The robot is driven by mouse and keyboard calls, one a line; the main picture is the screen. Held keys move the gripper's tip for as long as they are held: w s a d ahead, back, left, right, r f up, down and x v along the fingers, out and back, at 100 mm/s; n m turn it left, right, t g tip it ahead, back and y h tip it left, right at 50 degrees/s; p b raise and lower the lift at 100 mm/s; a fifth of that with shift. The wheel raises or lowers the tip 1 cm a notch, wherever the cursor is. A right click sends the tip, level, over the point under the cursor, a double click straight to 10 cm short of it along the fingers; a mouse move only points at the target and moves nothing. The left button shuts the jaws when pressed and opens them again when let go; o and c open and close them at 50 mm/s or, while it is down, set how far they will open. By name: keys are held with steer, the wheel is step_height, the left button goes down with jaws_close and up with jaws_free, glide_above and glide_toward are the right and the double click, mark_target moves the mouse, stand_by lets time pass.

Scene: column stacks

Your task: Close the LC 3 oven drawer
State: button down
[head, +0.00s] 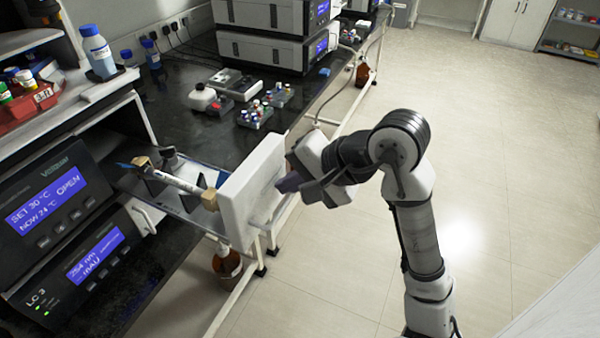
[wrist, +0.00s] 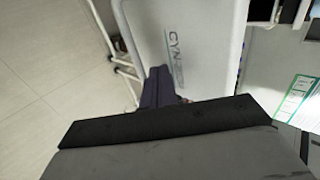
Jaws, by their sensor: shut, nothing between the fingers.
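The LC 3 oven drawer (head: 252,190) is pulled out from the stack at left, its white front panel standing over the bench edge. A metal column with brass-coloured ends (head: 178,183) lies in the drawer. The oven display (head: 45,203) reads SET 30 °C, NOW 24 °C, OPEN. My gripper (head: 287,182) is shut and empty at the outer face of the panel; I cannot tell whether it touches. In the wrist view, the dark fingers (wrist: 160,86) are in front of the white panel (wrist: 190,45), which bears partly hidden lettering starting "CYN".
Below the oven is a module labelled LC 3 (head: 95,262). Vial racks (head: 255,114) and a white bottle (head: 203,97) stand on the black bench behind the drawer. The floor at right is clear.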

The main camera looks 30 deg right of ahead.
steer(key=shift+w+a+f, duration=0.1)
stand_by(0.3)
steer(key=w+a+b, duration=0.2)
steer(key=w+b, duration=0.1)
steer(key=b, duration=0.1)
steer(key=w+a+b, duration=0.2)
steer(key=w+b, duration=0.1)
steer(key=b, duration=0.1)
steer(key=w+a+b, duration=0.3)
steer(key=b, duration=0.2)
steer(key=shift+a+f, duration=0.1)
steer(key=shift+f, duration=0.05)
steer(key=w+a, duration=0.4)
steer(key=w, duration=0.1)
steer(key=w+a+b, duration=0.1)
steer(key=w+a, duration=0.3)
steer(key=w, duration=0.2)
steer(key=w+a, duration=0.4)
steer(key=w, duration=0.1)
steer(key=shift+w+a+r+b, duration=0.25)
steer(key=shift+w+a+b, duration=0.05)
steer(key=shift+a, duration=0.1)
steer(key=shift+w+a+r, duration=0.1)
steer(key=shift+w+r, duration=0.05)
steer(key=shift+r, duration=0.2)
